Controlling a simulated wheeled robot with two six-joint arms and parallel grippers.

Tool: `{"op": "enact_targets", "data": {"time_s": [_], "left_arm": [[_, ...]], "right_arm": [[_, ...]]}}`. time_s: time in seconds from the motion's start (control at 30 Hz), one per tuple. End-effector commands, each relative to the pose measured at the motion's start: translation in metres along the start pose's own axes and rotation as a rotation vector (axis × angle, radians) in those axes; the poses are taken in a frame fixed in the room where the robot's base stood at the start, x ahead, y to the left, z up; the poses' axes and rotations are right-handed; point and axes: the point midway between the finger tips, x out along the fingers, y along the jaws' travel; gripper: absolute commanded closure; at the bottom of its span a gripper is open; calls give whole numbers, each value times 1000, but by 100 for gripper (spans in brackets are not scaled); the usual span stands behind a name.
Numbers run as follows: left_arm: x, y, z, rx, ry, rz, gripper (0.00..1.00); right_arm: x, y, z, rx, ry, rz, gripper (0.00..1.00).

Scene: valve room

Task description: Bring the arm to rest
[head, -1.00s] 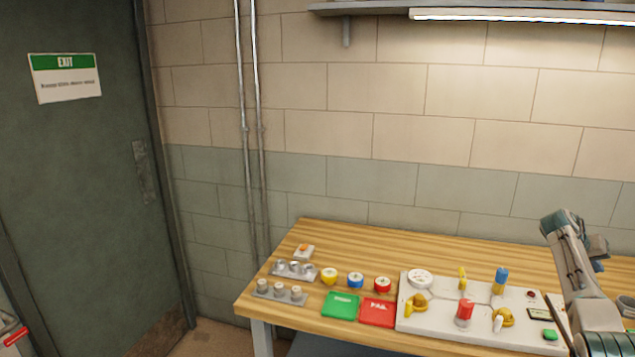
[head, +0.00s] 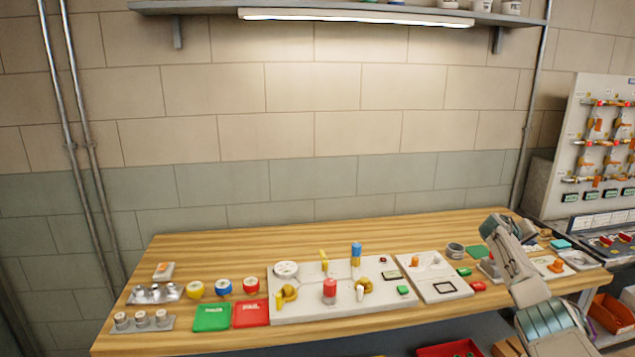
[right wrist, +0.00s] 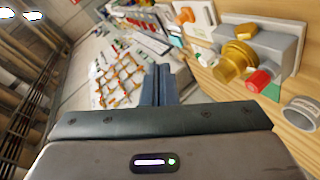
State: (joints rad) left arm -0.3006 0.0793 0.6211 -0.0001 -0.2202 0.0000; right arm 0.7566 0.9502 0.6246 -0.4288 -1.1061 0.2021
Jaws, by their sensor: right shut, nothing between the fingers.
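My right arm (head: 515,265) rises from the lower right of the head view and stands in front of the right end of the wooden bench (head: 215,258). Its gripper is hard to make out there. In the right wrist view the right gripper (right wrist: 158,84) shows its two fingers pressed together with nothing between them. The fingers point towards a panel of orange-handled pipes (right wrist: 120,75), apart from it. My left gripper is in neither view.
The bench holds a white fixture board (head: 310,305), green (head: 212,317) and red (head: 251,314) pads, and several small parts. A valve panel (head: 605,140) stands at the right. In the wrist view a brass fitting (right wrist: 235,60) on a grey block is close at the right.

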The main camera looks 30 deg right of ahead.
Motion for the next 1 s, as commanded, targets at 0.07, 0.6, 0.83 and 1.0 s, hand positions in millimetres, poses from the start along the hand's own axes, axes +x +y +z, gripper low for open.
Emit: {"op": "enact_targets", "data": {"time_s": [0.07, 0.6, 0.83, 1.0], "left_arm": [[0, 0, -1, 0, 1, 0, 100], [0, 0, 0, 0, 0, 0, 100], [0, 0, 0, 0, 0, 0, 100], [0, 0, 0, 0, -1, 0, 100]], "right_arm": [[22, -29, 28, -93, 37, -13, 100], [134, -139, 272, -619, 265, -218, 100], [155, -137, 358, -745, 311, -296, 100], [165, -127, 410, -815, 334, -343, 100]]}}
